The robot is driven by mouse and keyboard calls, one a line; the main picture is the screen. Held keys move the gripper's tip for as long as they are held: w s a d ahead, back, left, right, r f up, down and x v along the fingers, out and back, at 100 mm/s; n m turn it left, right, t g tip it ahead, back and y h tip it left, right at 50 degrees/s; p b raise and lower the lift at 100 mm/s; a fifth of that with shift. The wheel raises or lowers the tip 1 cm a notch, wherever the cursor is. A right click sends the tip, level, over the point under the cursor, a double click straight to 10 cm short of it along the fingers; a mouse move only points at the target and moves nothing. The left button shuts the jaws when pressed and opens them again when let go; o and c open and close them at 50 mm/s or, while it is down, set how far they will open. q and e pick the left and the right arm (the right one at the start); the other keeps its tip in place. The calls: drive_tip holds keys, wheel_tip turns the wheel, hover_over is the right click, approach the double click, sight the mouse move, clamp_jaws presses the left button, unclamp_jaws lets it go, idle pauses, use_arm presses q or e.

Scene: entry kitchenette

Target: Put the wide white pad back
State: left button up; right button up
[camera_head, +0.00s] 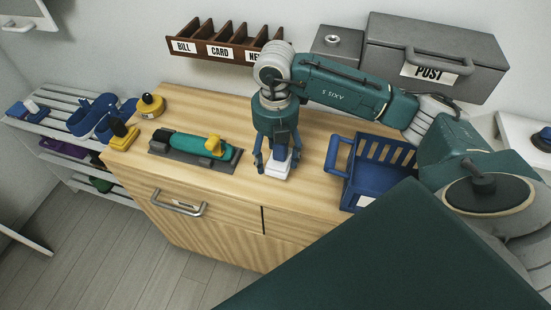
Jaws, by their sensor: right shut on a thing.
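My right gripper (276,155) comes down from above over the wooden cabinet top (315,128), right of its middle. Its fingers are shut on a white pad (276,170), a small pale block with its lower end close to the wood. I cannot tell whether the pad touches the top. The fingers hide part of it. My left gripper is not in view.
A green and yellow device on a grey base (190,157) lies left of the gripper. A blue slatted basket (372,180) stands right. Behind are a labelled wooden rack (190,45) and grey POST box (480,75).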

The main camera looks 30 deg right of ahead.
drive_tip(key=shift+f+p, duration=0.45)
drive_tip(key=shift+f, duration=2.7)
drive_tip(key=shift+f, duration=0.1)
drive_tip(key=shift+f, duration=0.15)
drive_tip(key=o, duration=1.3)
drive_tip(key=shift+o, duration=0.2)
